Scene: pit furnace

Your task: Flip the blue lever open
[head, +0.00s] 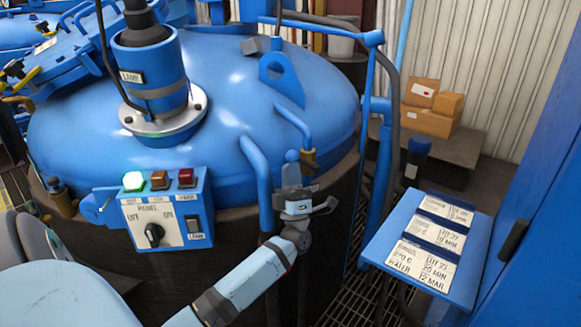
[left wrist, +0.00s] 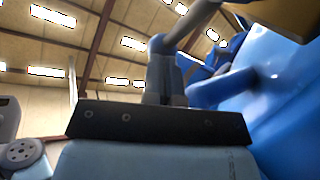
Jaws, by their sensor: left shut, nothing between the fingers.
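A blue bent bar (head: 258,170) comes off the blue furnace lid (head: 225,85) and hangs down its front side. A second, shorter blue bent bar (head: 296,124) stands to its right, above a brass-coloured clamp (head: 307,160). I cannot tell for sure which is the lever. My left gripper (head: 291,162) points up just right of the longer bar, near the clamp. Its fingers (left wrist: 165,72) show shut and empty in the left wrist view, with a blue bar (left wrist: 222,88) close on their right. Whether they touch it is unclear. My right gripper is not in view.
A control panel (head: 165,222) with lamps, a knob and a switch is left of the gripper. A blue shelf with labels (head: 425,245) is on the right, beside a blue upright post (head: 378,190). Cardboard boxes (head: 432,110) sit at the back right. Floor grating shows below.

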